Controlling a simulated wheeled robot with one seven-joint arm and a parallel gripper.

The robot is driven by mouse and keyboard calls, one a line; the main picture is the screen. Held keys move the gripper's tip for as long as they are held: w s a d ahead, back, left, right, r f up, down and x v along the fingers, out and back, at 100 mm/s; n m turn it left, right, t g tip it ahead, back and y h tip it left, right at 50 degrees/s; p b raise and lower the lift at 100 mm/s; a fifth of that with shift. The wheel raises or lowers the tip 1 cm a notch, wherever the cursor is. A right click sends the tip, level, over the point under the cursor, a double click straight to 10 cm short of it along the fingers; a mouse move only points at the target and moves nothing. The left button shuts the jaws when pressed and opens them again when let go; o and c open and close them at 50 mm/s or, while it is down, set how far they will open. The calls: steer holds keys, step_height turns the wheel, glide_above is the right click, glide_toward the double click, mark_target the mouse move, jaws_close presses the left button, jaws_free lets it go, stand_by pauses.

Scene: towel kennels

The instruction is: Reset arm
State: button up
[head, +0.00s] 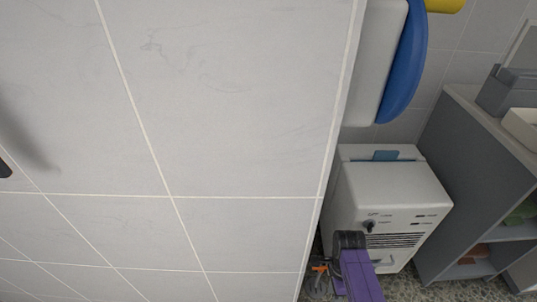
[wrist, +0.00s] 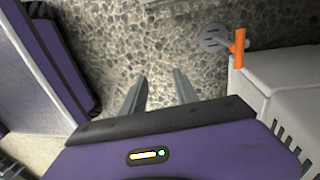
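My gripper (wrist: 160,76) shows in the wrist view, with its two grey fingers apart and nothing between them. It points down over the speckled floor (wrist: 165,45). In the head view, a purple part of my arm is at the bottom, in front of a white machine (head: 395,195). I cannot make out the fingers in that view.
A tiled wall (head: 230,90) fills the left of the head view. A grey shelf unit (head: 450,160) stands right of the machine. In the wrist view, a white casing (wrist: 275,105) with an orange part (wrist: 238,48) is close at right.

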steer(key=w+d+r+n+t, duration=0.2)
steer(key=w+r+n+t, duration=0.5)
steer(key=w+n+t, duration=0.4)
steer(key=s+a+r+n+t, duration=0.1)
steer(key=s+r+n+t, duration=0.1)
steer(key=s+r, duration=0.95)
steer(key=s+a+r+n+t, duration=0.1)
steer(key=s+r+n+t, duration=0.15)
steer(key=s+r, duration=0.9)
steer(key=s+a+r+n+t, duration=0.15)
steer(key=s+r, duration=0.35)
steer(key=s, duration=1.3)
step_height(320, 180, up, 27)
steer(key=p, duration=2.6)
steer(key=shift+d+f+n, duration=0.15)
steer(key=shift+d+n, duration=0.25)
steer(key=shift+d, duration=0.05)
